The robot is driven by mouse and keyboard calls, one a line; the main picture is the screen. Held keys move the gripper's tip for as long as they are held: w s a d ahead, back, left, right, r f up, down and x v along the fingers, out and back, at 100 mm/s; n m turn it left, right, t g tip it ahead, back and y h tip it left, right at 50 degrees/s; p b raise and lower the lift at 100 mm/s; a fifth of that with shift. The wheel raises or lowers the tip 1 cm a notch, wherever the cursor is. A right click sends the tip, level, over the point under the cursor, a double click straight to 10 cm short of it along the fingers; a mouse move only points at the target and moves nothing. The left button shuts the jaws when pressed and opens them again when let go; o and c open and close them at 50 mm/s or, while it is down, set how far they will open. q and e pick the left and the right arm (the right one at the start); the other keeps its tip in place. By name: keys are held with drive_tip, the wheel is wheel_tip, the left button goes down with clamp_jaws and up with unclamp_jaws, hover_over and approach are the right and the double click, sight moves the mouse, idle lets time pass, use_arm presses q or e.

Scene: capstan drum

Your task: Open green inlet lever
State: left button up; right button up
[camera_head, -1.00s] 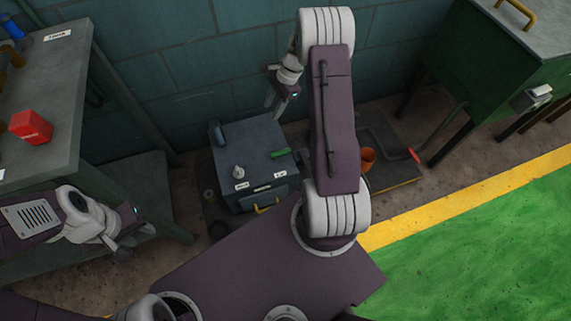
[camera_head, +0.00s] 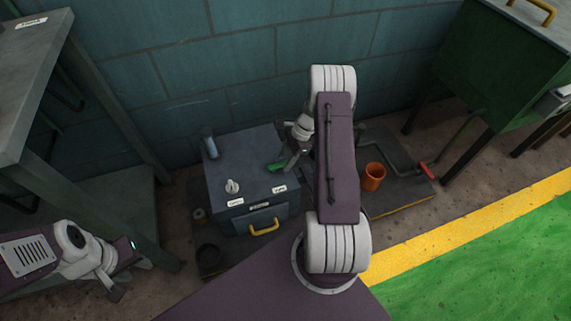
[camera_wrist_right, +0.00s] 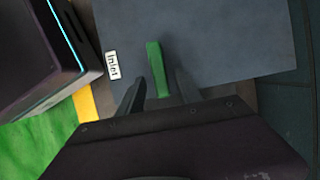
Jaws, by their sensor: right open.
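The green inlet lever (camera_head: 276,167) lies on the top of a dark grey cabinet (camera_head: 238,180), near its right edge. In the right wrist view the lever (camera_wrist_right: 154,62) runs between the two open fingers of my right gripper (camera_wrist_right: 158,92). I cannot tell whether the fingers touch it. In the head view my right gripper (camera_head: 291,160) is at the lever's right end, partly hidden by my arm. A white label reading "Inlet" (camera_wrist_right: 112,65) is beside the lever. My left gripper (camera_head: 122,270) is at the lower left, away from the cabinet; its fingers are unclear.
An orange cup (camera_head: 373,177) and a red-ended lever (camera_head: 427,171) are to the right. A grey table (camera_head: 30,75) is at left.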

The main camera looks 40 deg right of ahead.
drive_tip(key=shift+a+f, duration=0.1)
drive_tip(key=shift+f, duration=0.05)
clamp_jaws()
idle(1.4)
